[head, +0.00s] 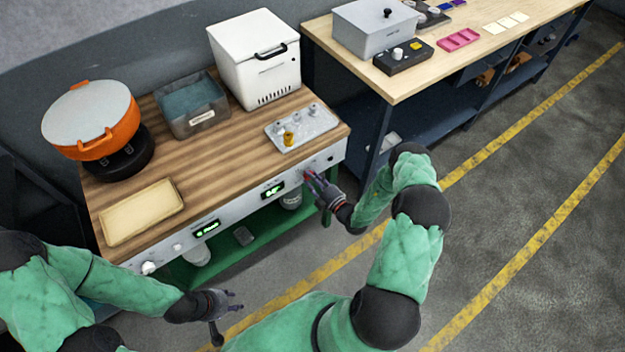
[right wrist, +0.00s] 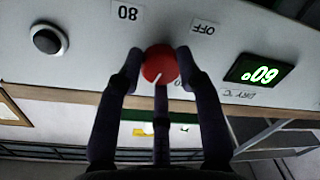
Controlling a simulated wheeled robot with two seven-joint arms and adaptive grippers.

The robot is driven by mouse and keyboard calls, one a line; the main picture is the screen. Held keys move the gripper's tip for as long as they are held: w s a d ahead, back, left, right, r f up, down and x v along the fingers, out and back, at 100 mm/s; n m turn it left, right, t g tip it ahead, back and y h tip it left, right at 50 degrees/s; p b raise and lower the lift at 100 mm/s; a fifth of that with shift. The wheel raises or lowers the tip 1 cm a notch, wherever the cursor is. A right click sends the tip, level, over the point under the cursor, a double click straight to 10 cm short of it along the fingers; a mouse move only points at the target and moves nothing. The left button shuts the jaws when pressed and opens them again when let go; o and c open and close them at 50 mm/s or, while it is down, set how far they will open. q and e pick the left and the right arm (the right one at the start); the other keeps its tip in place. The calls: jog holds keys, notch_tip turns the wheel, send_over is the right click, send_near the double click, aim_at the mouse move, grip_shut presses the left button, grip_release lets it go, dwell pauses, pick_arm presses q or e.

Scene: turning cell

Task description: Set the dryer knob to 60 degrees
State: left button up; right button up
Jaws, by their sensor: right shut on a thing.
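The red dryer knob (right wrist: 160,65) with a white pointer line is on the white front panel (head: 235,210) of the wooden-topped bench. My right gripper (head: 316,183) is shut on the knob, with fingers at either side of it in the right wrist view (right wrist: 159,62). That view is upside down. The pointer line points down and slightly left in that picture. Beside the knob are an "80" label (right wrist: 127,13) and an "OFF" label (right wrist: 204,29); another label is partly hidden. The green dryer display (right wrist: 260,74) reads 60, above "DRY °C". My left gripper (head: 230,305) is open and empty.
A black round button (right wrist: 47,40) is on the panel near the knob. The bench carries an orange pot (head: 90,125), a grey bin (head: 192,105), a white box (head: 255,65) and a metal plate with small parts (head: 305,125). The floor in front is clear.

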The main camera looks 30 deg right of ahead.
jog(key=shift+d+f+m+b, duration=0.1)
jog(key=shift+d+m+b, duration=0.1)
jog(key=shift+m, duration=1.05)
jog(key=shift+d+m+b, duration=0.1)
jog(key=shift+m+b, duration=0.05)
jog(key=shift+m, duration=1.1)
jog(key=shift+a+f, duration=0.1)
jog(key=shift+a, duration=0.05)
jog(key=o, duration=1.1)
jog(key=shift+m, duration=0.3)
jog(key=shift+o, duration=0.2)
jog(key=shift+a, duration=0.1)
jog(key=s+d, duration=0.2)
jog(key=s, duration=1)
